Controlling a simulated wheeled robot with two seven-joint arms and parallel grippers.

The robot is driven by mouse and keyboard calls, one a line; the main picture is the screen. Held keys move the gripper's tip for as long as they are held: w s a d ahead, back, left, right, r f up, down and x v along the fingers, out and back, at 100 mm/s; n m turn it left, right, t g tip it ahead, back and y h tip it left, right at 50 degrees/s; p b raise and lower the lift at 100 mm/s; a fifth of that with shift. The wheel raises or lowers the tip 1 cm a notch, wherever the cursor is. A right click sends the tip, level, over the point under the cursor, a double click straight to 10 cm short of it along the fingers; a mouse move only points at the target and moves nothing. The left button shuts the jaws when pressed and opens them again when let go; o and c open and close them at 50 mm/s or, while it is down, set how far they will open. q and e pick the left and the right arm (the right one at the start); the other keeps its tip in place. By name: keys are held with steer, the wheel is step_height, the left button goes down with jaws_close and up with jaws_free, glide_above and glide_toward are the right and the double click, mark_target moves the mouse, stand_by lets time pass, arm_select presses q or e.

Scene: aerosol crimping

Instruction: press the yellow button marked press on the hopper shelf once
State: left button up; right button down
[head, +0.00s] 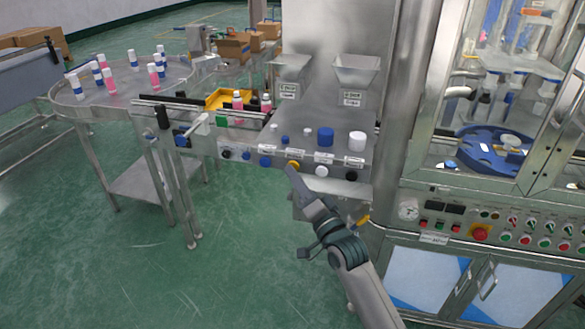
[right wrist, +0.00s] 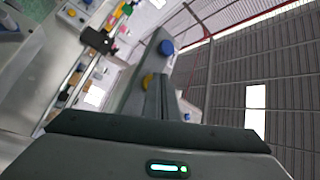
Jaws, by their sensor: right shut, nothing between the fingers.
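The yellow button (head: 293,164) sits on the front face of the steel hopper shelf (head: 300,146), in a row with blue, white and black buttons. My right gripper (head: 291,172) comes up from the lower right, its shut, empty fingertips just below the yellow button. I cannot tell whether the tips touch the button. The lettering on its label is too small to read. My left gripper is out of view.
Blue and white caps (head: 325,137) stand on the shelf below two steel hoppers (head: 357,70). A round table (head: 120,95) with several bottles is at left. A glazed machine with a control panel (head: 480,234) stands at right. Open green floor lies in front.

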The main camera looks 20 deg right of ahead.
steer(key=shift+w+d, duration=0.1)
stand_by(0.6)
steer(key=shift+s+a+p, duration=0.5)
steer(key=shift+s, duration=0.3)
steer(key=shift+s+a+p, duration=0.6)
steer(key=shift+s+a, duration=0.15)
steer(key=shift+s, duration=0.3)
steer(key=shift+s+a+p, duration=0.55)
steer(key=shift+s+a, duration=0.15)
steer(key=shift+s, duration=0.35)
